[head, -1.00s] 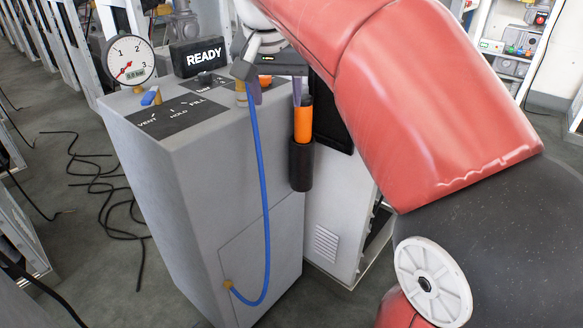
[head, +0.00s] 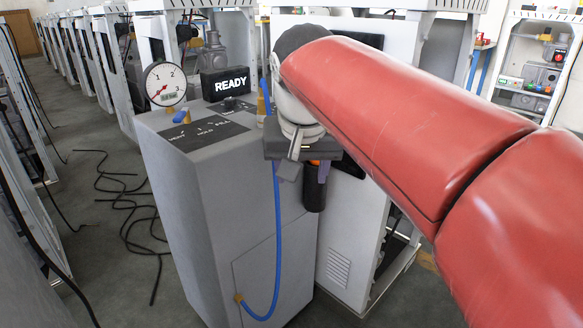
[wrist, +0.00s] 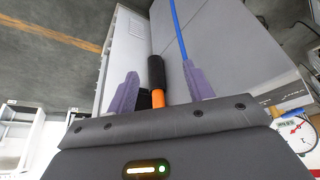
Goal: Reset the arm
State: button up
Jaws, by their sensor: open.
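My gripper (head: 308,175) hangs palm-down at the front right of the grey dispenser cabinet (head: 215,200), partly hidden by my own wrist. In the wrist view its two purple fingers (wrist: 160,88) are spread apart with nothing clamped between them. An orange handle (wrist: 158,98) in a black holder (wrist: 156,70) lies between the fingers in that picture; I cannot tell how close it is. In the head view only a bit of orange shows above the black holder (head: 315,195). My red arm covers the right side.
A gauge (head: 164,84), a READY display (head: 226,83) and a VENT/HOLD/FILL panel (head: 205,133) are on the cabinet top. A blue hose (head: 277,230) runs down its front to a low brass fitting. Black cables (head: 125,205) lie on the floor at left.

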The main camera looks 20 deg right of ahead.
jog(key=s+f+n+t+y, duration=0.1)
jog(key=s+f+n, duration=0.2)
jog(key=s+f, duration=1)
notch_tip(320, 180, down, 3)
jog(key=shift+s+d+f, duration=0.15)
jog(key=shift+s+d, duration=0.05)
jog(key=shift+s, duration=0.1)
